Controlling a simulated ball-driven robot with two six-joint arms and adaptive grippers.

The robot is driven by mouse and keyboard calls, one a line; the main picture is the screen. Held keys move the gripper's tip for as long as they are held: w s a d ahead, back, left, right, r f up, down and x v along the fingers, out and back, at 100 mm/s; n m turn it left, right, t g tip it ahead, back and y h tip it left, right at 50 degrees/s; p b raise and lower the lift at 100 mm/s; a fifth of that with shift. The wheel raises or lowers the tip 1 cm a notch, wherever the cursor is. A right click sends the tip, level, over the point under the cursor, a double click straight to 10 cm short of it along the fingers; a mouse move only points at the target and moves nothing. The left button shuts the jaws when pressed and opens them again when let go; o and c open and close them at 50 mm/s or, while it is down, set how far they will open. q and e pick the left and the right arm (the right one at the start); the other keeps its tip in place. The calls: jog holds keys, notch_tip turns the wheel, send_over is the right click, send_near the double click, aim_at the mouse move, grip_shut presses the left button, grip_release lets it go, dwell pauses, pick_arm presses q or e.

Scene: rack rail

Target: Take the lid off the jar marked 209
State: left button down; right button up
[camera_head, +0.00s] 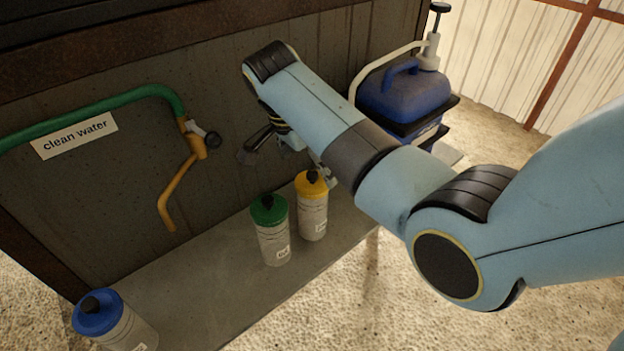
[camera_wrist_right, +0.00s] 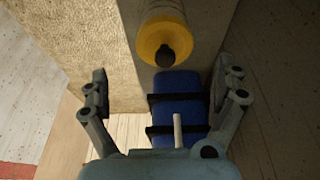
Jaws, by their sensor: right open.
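Three pale jars stand on the grey ledge. One has a yellow lid (camera_head: 312,182), one beside it has a green lid (camera_head: 268,208), and one at the front left has a blue lid (camera_head: 97,311). Each lid has a black knob. The small jar labels are too small to read, so I cannot tell which is 209. My right gripper (camera_head: 285,164) is behind and above the yellow and green lids, partly hidden by my arm. In the right wrist view my right gripper (camera_wrist_right: 163,84) is open and empty, with the yellow lid (camera_wrist_right: 164,38) ahead and apart from it. My left gripper is not in view.
A green hose with an orange tap (camera_head: 195,147) hangs on the dark wall, near a "clean water" sign (camera_head: 74,135). A blue sprayer tank (camera_head: 402,98) stands at the back right. The ledge (camera_head: 190,270) is bare between the blue-lidded and green-lidded jars.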

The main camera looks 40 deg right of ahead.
aim_at(312, 173)
jog(key=x, duration=0.4)
jog(key=shift+w+f, duration=0.2)
jog(key=shift+w, duration=0.1)
jog(key=c, duration=1.1)
jog(key=shift+o, duration=0.2)
